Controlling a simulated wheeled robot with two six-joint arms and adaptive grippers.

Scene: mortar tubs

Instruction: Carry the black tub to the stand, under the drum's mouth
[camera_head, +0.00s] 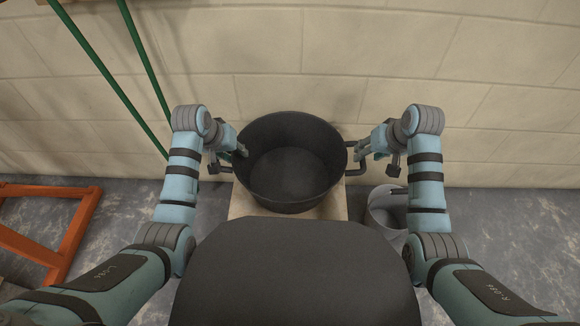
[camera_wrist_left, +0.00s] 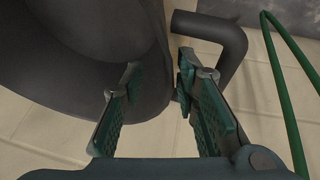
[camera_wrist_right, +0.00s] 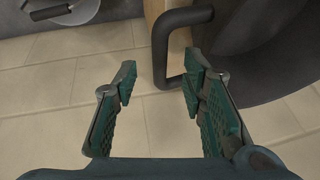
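The black tub (camera_head: 285,165) stands upright and looks empty, on a pale wooden surface (camera_head: 243,205) against the wall. It has a bar handle on each side. My left gripper (camera_head: 236,149) is open at the tub's left side. In the left wrist view, one finger is before the tub wall (camera_wrist_left: 60,60) and the other is beside the left handle (camera_wrist_left: 236,60). My right gripper (camera_head: 364,150) is open at the right handle (camera_head: 357,169). In the right wrist view, the handle's outer bar (camera_wrist_right: 160,55) appears between the fingertips, with no visible grip. No drum is in view.
A grey bucket (camera_head: 378,214) stands on the floor right of the tub. An orange frame (camera_head: 75,235) is at the left. Green poles (camera_head: 95,55) lean at the upper left. A block wall (camera_head: 370,60) is close behind the tub.

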